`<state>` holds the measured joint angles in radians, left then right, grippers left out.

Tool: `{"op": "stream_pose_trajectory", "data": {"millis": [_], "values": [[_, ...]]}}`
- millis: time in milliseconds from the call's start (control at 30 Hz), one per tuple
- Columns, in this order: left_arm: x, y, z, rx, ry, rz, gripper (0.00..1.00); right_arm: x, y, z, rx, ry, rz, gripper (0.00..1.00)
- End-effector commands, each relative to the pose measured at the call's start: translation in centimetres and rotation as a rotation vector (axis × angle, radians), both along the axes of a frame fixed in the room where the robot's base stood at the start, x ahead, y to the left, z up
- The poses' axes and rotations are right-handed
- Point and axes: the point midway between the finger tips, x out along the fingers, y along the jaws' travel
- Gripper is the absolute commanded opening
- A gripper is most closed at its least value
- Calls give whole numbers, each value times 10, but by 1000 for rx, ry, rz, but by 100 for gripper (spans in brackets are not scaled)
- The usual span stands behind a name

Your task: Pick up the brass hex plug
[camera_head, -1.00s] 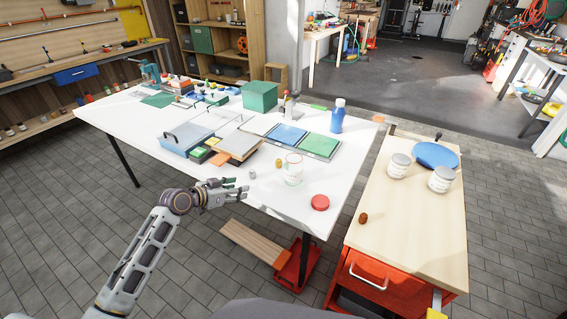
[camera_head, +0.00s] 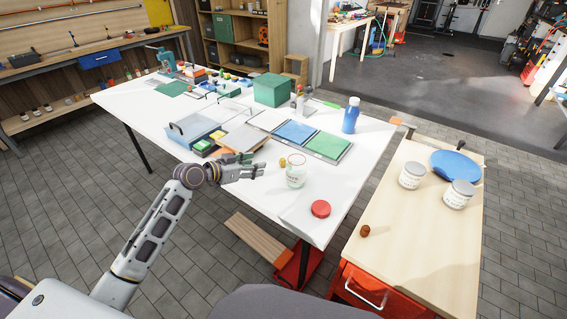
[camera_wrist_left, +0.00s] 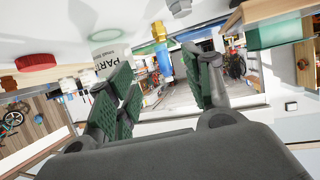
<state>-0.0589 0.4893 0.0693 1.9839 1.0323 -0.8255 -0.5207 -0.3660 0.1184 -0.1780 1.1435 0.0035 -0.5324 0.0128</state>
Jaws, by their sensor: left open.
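The brass hex plug (camera_head: 282,162) stands on the white table, just left of and behind the clear jar (camera_head: 296,171). In the left wrist view the plug (camera_wrist_left: 159,32) shows at the top middle, in an upside-down scene, ahead of the fingers. My left gripper (camera_head: 260,170) is at the table's near edge, a short way left of the plug. In the left wrist view its green-padded fingers (camera_wrist_left: 165,82) are spread with nothing between them. My right gripper is in neither view.
A red lid (camera_head: 320,209) lies right of the jar. Blue and green trays (camera_head: 327,146) and a blue bottle (camera_head: 351,115) are behind. A small grey metal piece (camera_wrist_left: 180,7) shows beside the plug in the left wrist view.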

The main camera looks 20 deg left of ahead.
Motion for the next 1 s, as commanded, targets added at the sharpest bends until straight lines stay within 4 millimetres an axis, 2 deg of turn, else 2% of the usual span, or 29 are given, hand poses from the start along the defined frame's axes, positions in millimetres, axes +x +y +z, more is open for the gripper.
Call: {"op": "stream_pose_trajectory", "data": {"millis": [367,1000], "values": [[10,-5,-5,-1,1,2,51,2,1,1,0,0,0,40],[61,-35,-30,-1,-1,1,51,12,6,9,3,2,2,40]]}}
